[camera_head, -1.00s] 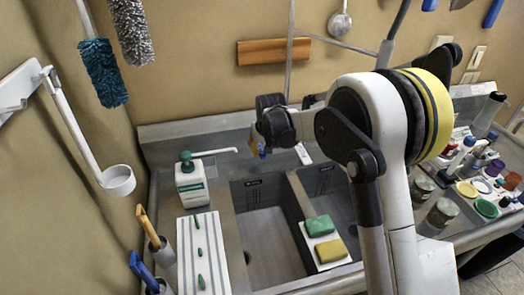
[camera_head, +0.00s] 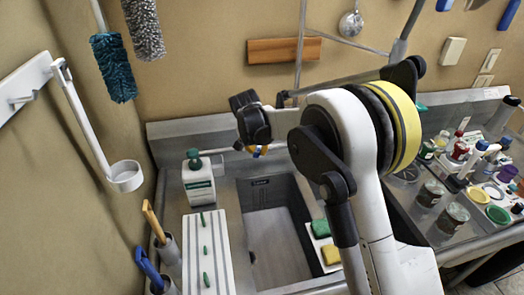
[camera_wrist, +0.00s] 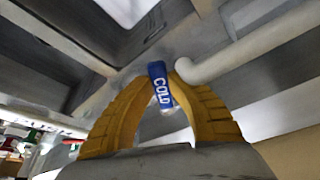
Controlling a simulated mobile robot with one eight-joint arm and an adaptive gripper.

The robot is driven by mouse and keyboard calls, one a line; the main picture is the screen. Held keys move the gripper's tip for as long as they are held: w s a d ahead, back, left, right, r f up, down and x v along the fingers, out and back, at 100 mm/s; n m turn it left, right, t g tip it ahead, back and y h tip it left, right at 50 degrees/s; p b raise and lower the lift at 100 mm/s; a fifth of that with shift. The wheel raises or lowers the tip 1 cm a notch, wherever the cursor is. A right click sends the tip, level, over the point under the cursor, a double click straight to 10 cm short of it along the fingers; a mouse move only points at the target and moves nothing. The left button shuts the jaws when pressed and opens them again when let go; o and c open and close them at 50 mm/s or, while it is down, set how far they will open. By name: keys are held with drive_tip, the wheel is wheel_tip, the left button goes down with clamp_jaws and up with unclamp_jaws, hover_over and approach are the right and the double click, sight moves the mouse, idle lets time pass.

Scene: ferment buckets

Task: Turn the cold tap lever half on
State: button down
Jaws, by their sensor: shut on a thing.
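The cold tap lever is a blue tab marked COLD (camera_wrist: 160,86). In the wrist view it stands between the tips of my gripper's yellow fingers (camera_wrist: 164,85), which are shut on it. A white spout-like pipe (camera_wrist: 235,55) runs close beside the right fingertip. In the head view my gripper (camera_head: 257,151) is at the back of the sink, with its yellow fingers partly hidden behind the wrist. The lever is hardly visible there, so I cannot tell its angle.
The sink basin (camera_head: 272,240) lies in front of my gripper. A white soap bottle (camera_head: 198,185) stands to its left, beside a striped board (camera_head: 206,255). Green (camera_head: 320,228) and yellow (camera_head: 331,254) sponges sit on the right. Jars (camera_head: 453,217) crowd the right counter.

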drive_tip(key=shift+w+a+m, duration=0.1)
drive_tip(key=shift+a+m, duration=0.25)
drive_tip(key=shift+m, duration=0.15)
drive_tip(key=c, duration=1.3)
unclamp_jaws()
drive_tip(key=shift+o, duration=0.2)
drive_tip(key=v, duration=1.2)
drive_tip(key=shift+a, duration=0.25)
drive_tip(key=shift+f, duration=0.1)
